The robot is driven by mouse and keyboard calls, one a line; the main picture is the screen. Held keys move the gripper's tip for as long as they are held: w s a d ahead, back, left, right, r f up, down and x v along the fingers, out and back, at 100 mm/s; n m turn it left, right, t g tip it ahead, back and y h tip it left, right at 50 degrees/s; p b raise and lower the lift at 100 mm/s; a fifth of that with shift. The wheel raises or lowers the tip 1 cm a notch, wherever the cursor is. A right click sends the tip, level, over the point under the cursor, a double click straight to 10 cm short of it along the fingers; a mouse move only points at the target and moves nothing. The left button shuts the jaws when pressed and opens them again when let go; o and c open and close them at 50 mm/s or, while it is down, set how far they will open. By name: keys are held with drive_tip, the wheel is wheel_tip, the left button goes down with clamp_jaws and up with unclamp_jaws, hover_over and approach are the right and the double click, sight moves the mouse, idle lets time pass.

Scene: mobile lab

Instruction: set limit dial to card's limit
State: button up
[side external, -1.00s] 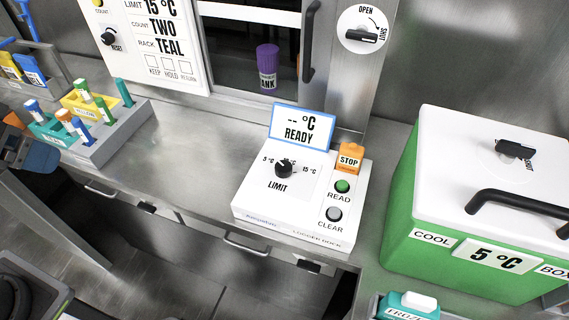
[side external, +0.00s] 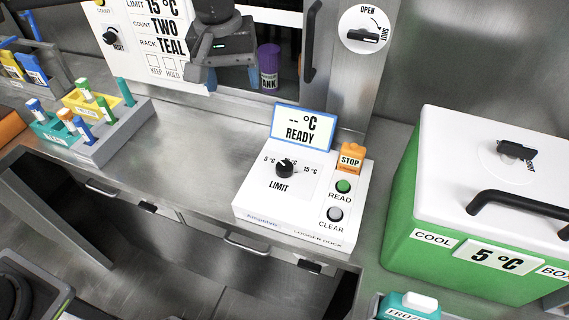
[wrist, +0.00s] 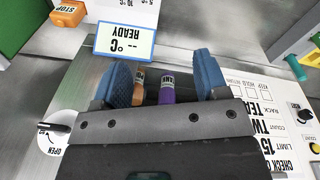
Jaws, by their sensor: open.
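The limit dial (side external: 284,168) is a black knob on the white logger dock (side external: 262,205), among marks from 5 °C to 15 °C. Its pointer is too small to read surely. The dock's screen (side external: 303,128) reads "-- °C READY"; it also shows in the wrist view (wrist: 124,42). The card (side external: 150,40) reads LIMIT 15 °C, COUNT TWO, RACK TEAL; my gripper hides part of it. My gripper (side external: 222,78) is open and empty, raised at the back, up and left of the dial. Its blue fingers (wrist: 163,78) show in the wrist view, without the dial.
An orange STOP block (side external: 350,158), green READ button (side external: 343,186) and grey CLEAR button (side external: 335,214) are right of the dial. A purple tube (side external: 268,67) stands behind the window. A green cool box (side external: 400,215) is at right, a tube rack (side external: 110,140) at left. The counter between is clear.

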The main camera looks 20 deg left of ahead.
drive_tip(key=n+g, duration=0.1)
approach(284, 165)
drive_tip(key=f, duration=1)
drive_tip(key=shift+w+d+f, duration=0.1)
drive_tip(key=shift+d, duration=0.1)
drive_tip(key=c, duration=0.9)
